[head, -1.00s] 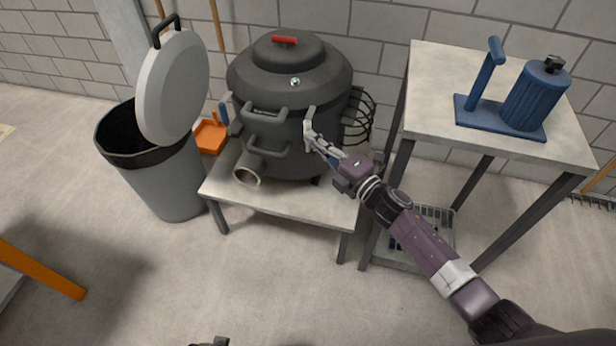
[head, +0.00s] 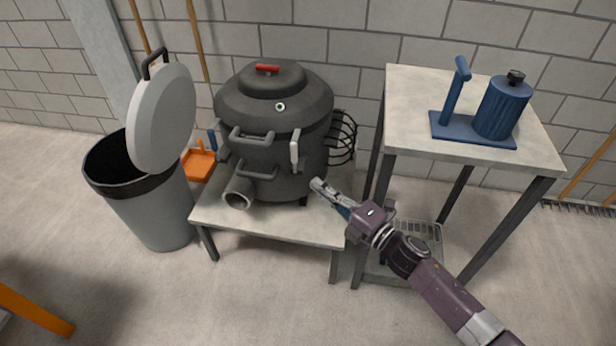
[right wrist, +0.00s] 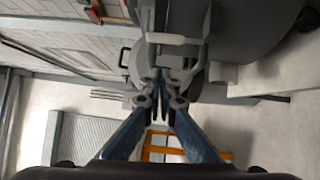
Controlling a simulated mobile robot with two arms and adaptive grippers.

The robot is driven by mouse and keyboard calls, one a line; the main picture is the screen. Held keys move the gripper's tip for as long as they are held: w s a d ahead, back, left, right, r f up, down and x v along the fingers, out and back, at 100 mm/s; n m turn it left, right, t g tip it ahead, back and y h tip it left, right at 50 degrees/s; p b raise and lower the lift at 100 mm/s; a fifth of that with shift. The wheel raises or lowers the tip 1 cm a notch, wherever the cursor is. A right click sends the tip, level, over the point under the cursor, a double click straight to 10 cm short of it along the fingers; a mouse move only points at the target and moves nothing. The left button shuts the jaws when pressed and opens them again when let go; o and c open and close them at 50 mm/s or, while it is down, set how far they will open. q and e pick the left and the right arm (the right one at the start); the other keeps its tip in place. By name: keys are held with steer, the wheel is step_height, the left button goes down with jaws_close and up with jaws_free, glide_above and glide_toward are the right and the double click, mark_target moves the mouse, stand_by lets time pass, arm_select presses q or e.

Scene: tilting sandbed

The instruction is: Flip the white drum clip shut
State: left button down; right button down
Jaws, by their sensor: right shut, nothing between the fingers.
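The dark grey drum (head: 268,130) stands on a low table with its domed lid on. The white clip (head: 294,150) is a narrow pale piece, roughly upright at the drum's front right, just below the lid rim. I cannot tell whether it is fully flat against the drum. My right gripper (head: 317,186) is shut and empty, below and to the right of the clip, apart from it. In the right wrist view its fingertips (right wrist: 161,100) are together with nothing held. My left gripper is out of view.
The low table (head: 272,225) has bare space at its front. A grey bin (head: 150,210) with its lid raised stands at left. A taller table (head: 430,140) with a blue pump-like device (head: 495,108) stands at right. A black wire rack (head: 342,138) sits behind the drum.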

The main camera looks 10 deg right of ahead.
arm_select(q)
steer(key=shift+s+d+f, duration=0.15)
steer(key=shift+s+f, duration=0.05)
arm_select(e)
steer(key=v, duration=0.2)
steer(key=shift+s+d, duration=0.25)
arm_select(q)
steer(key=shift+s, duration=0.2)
